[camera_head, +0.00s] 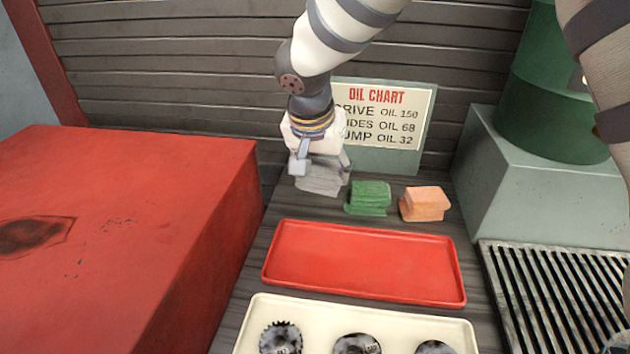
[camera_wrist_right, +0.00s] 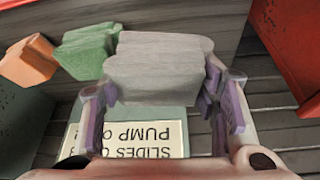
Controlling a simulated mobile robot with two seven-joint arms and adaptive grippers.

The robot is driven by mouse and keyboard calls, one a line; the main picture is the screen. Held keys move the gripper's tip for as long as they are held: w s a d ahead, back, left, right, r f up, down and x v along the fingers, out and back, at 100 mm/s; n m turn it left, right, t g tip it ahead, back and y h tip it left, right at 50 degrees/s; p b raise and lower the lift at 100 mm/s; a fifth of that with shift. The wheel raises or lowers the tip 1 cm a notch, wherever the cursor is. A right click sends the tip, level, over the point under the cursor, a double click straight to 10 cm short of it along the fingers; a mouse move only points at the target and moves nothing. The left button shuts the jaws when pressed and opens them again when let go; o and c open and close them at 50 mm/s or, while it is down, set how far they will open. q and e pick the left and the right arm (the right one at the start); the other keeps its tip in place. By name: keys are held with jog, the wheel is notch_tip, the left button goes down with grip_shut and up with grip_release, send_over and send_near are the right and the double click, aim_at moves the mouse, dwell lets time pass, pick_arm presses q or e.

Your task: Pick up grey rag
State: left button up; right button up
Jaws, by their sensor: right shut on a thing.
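The grey rag (camera_head: 320,180) is a folded block at the back of the dark bench, left of the green rag (camera_head: 369,197). My right gripper (camera_head: 322,164) comes down over it from above, with one finger on each side. In the right wrist view the grey rag (camera_wrist_right: 155,68) fills the gap between the purple-padded fingers (camera_wrist_right: 162,98), which are shut on it. I cannot tell whether the rag still touches the bench. My left gripper is not in view.
An orange rag (camera_head: 425,204) sits right of the green one. An oil chart sign (camera_head: 428,140) stands behind. A red tray (camera_head: 365,262) and a cream tray (camera_head: 262,318) with gears lie in front. A red block (camera_head: 130,200) is left; a grey grate (camera_head: 555,290) is right.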

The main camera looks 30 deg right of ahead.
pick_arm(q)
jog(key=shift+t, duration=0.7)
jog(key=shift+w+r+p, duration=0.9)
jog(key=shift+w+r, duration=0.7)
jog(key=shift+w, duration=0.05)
pick_arm(e)
jog(key=s+d+r, duration=0.3)
jog(key=s+r, duration=0.4)
jog(key=s, duration=0.4)
jog(key=shift+s+r, duration=0.15)
jog(key=shift+r, duration=0.15)
jog(key=shift+o, duration=0.4)
